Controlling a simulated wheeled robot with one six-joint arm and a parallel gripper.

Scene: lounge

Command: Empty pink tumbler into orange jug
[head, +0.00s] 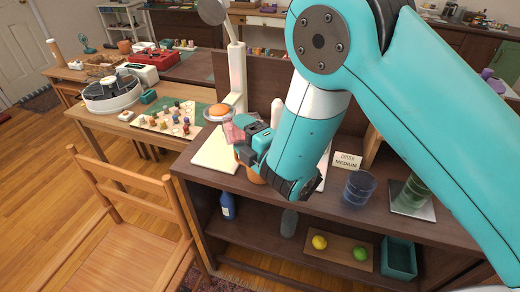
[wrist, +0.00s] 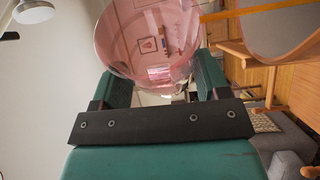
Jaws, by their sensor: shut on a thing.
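The pink tumbler (head: 234,132) is clear pink and sits above the shelf top in the head view. My gripper (head: 244,143) is shut on it. In the wrist view the tumbler (wrist: 155,35) fills the space between the two green fingers of my gripper (wrist: 163,78). Its exact tilt and its contents cannot be told. An orange piece, which looks like the orange jug (head: 254,178), shows just below my gripper in the head view. My gripper and forearm hide most of it, including its opening.
A cream mat (head: 216,152) lies left of my gripper. A sign (head: 347,160), a blue glass (head: 358,188) and a green glass (head: 413,189) stand to the right. A white lamp (head: 238,75) rises behind. A wooden chair (head: 130,215) stands at front left.

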